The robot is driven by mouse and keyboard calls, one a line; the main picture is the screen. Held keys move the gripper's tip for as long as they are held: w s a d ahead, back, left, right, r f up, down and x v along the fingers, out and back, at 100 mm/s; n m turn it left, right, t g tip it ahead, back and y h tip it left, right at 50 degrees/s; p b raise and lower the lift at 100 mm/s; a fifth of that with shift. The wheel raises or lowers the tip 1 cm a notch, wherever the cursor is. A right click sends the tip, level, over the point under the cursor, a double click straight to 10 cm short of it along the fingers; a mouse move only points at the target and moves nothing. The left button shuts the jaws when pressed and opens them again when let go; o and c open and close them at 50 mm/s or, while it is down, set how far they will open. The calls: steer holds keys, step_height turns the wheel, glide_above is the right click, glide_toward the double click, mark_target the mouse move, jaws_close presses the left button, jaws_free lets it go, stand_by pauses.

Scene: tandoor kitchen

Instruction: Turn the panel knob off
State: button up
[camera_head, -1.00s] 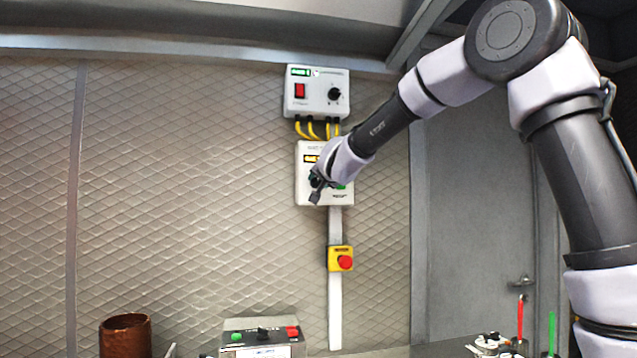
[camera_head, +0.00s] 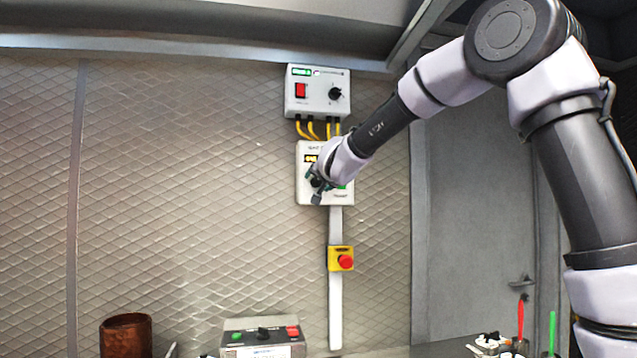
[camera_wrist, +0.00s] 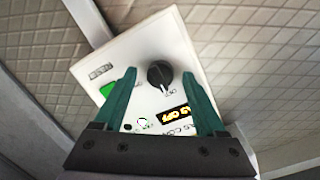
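A white wall panel (camera_head: 345,150) with an amber display (camera_head: 311,158) hangs mid-wall, partly hidden by my arm. In the wrist view its black round knob (camera_wrist: 160,74) has a pale pointer line and sits between the two green fingertips of my gripper (camera_wrist: 159,72). The fingers are apart, with a visible gap on each side of the knob. The amber display (camera_wrist: 174,115) beside it seems to read OFF. In the head view my gripper (camera_head: 317,187) is at the panel's front, where it hides the knob.
Above is a grey box (camera_head: 318,105) with a red switch (camera_head: 300,91) and another black knob (camera_head: 335,93). Yellow cables run between the boxes. Below is a yellow box with a red emergency button (camera_head: 345,262). A control box (camera_head: 262,338) and brown pot (camera_head: 126,337) stand lower down.

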steer(key=v, duration=1)
steer(key=shift+s, duration=0.4)
steer(key=shift+d, duration=0.2)
steer(key=s+d+f+n+g+y, duration=0.1)
steer(key=s+d+f+g, duration=0.15)
steer(key=s+d, duration=0.65)
steer(key=s+d+f+m+g+h, duration=0.1)
steer(key=s+d+f+g+h, duration=0.2)
steer(key=s+d+f, duration=1.1)
steer(key=s+d+g, duration=0.3)
steer(key=shift+s+d+f+m+h, duration=0.2)
steer(key=shift+d+f+m+h, duration=0.1)
steer(key=shift+d+m, duration=0.1)
steer(key=shift+r, duration=0.1)
